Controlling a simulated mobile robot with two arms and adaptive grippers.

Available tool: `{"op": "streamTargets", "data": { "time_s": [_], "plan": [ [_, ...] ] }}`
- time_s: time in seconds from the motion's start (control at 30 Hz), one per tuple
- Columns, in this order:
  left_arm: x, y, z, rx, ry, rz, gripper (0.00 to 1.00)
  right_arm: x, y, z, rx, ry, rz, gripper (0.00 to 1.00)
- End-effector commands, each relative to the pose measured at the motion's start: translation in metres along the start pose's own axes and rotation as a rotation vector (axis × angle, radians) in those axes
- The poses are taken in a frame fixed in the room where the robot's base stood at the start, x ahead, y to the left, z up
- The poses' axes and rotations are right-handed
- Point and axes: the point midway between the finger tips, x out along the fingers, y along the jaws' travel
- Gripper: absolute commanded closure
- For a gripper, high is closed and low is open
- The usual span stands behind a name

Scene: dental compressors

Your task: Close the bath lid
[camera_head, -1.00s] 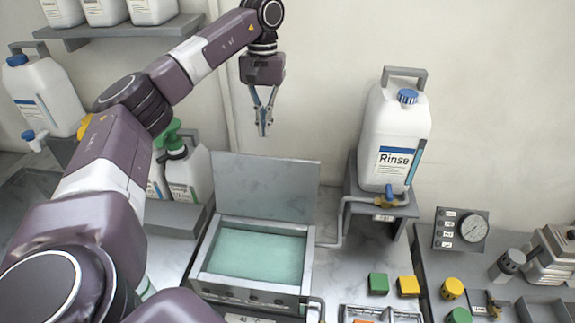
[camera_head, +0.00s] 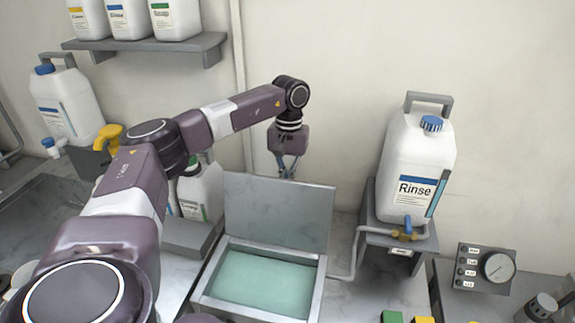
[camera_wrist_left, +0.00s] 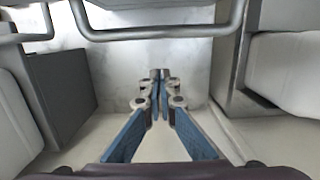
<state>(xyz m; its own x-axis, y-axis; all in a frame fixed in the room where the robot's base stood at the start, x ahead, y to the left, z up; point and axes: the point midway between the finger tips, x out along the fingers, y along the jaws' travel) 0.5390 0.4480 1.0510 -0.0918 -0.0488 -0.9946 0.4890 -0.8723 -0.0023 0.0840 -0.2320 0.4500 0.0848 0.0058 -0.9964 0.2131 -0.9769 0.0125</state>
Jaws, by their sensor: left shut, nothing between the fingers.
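The bath (camera_head: 208,297) is a grey metal box with pale green liquid inside, in the lower middle of the head view. Its lid (camera_head: 277,212) is a flat grey plate standing open and upright at the bath's rear edge. My left gripper (camera_head: 288,174) points down at the lid's top edge, seemingly behind it, with its tips partly hidden by the lid. In the left wrist view the left gripper's fingertips (camera_wrist_left: 160,74) are together with nothing between them. I cannot tell whether it touches the lid. My right gripper is not in view.
A white Rinse jug (camera_head: 412,165) stands on a grey stand (camera_head: 376,208) right of the bath, with a pipe (camera_head: 347,257) running between them. Green-labelled bottles (camera_head: 203,190) stand to the left. A shelf of jugs (camera_head: 150,47) is above.

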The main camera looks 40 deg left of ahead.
Motion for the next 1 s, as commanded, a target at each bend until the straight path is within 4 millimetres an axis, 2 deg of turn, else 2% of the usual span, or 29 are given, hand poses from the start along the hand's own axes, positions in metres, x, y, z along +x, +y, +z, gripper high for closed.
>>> {"op": "streamTargets", "data": {
  "time_s": [0.03, 0.1, 0.4, 1.0],
  "plan": [
    [0.009, -0.001, 0.002, 0.000, -0.005, -0.004, 1.00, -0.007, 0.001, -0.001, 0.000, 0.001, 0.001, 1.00],
    [-0.001, -0.001, 0.011, 0.002, 0.002, -0.001, 1.00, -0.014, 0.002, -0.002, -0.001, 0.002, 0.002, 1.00],
    [-0.006, -0.001, 0.035, 0.000, 0.001, 0.000, 1.00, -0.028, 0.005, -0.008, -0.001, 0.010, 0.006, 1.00],
    [-0.007, -0.002, 0.036, 0.001, 0.020, 0.001, 1.00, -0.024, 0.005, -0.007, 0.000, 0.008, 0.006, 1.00]
  ]
}}
